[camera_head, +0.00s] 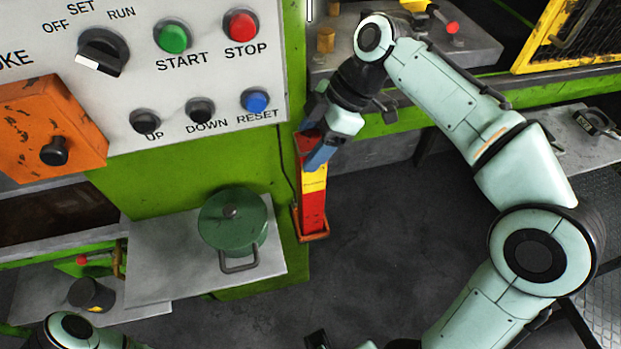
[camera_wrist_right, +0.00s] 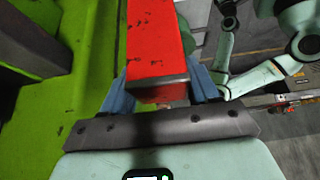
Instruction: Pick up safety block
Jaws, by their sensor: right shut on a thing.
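The safety block (camera_head: 313,185) is a tall red bar with a yellow band. It stands upright beside the green press frame, its lower end at a rusty orange-red bracket (camera_head: 313,236). My right gripper (camera_head: 321,146) is shut on its upper part, with blue fingers on either side. In the right wrist view the red block (camera_wrist_right: 157,45) lies between the blue fingers (camera_wrist_right: 160,92); its far end is out of sight.
A control panel (camera_head: 185,95) with buttons is on the press at the upper left. A green lidded pot (camera_head: 232,222) stands on a grey shelf (camera_head: 150,255) left of the block. An orange box (camera_head: 50,130) is at far left. Dark floor right of the block is clear.

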